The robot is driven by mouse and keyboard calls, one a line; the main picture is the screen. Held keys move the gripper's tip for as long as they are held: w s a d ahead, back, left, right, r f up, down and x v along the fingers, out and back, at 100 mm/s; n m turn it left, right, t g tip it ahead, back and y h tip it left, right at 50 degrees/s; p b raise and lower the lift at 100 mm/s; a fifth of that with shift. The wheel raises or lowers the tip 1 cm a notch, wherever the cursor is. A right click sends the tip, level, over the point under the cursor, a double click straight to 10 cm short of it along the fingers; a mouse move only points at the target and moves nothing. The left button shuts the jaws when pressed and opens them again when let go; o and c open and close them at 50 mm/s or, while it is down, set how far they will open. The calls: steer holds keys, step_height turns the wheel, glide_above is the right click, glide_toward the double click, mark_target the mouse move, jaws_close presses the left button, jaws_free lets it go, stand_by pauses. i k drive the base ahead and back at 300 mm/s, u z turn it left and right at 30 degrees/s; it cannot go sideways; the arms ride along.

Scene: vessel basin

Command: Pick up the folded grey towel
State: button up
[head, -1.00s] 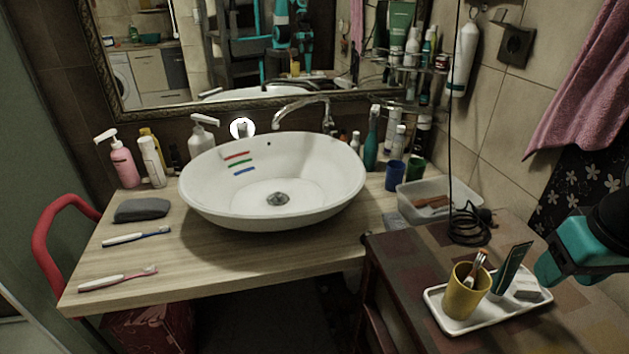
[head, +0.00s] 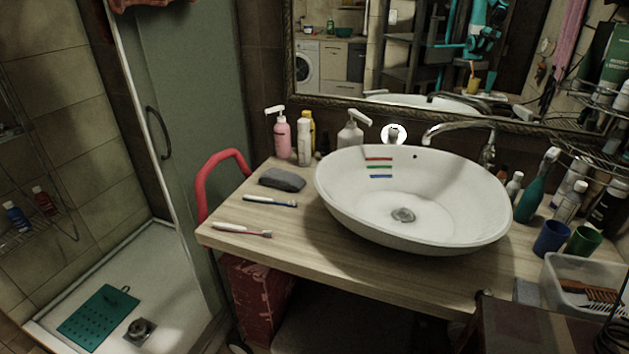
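The folded grey towel (head: 282,180) lies on the left part of the wooden counter (head: 290,226). It is a small dark grey bundle, left of the white vessel basin (head: 450,205) and in front of the soap bottles. Nothing covers it. My gripper is outside the head view now, so its state does not show.
A blue toothbrush (head: 270,201) and a red-and-white toothbrush (head: 242,230) lie in front of the towel. A pink pump bottle (head: 282,135) and a white pump bottle (head: 352,130) stand behind it. A red curved rail (head: 222,160) rises at the counter's left end.

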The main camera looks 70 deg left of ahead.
mark_target(275, 178)
steer(key=z, duration=0.05)
steer(key=k, duration=0.5)
steer(key=u, duration=2.3)
steer(key=i, duration=1.65)
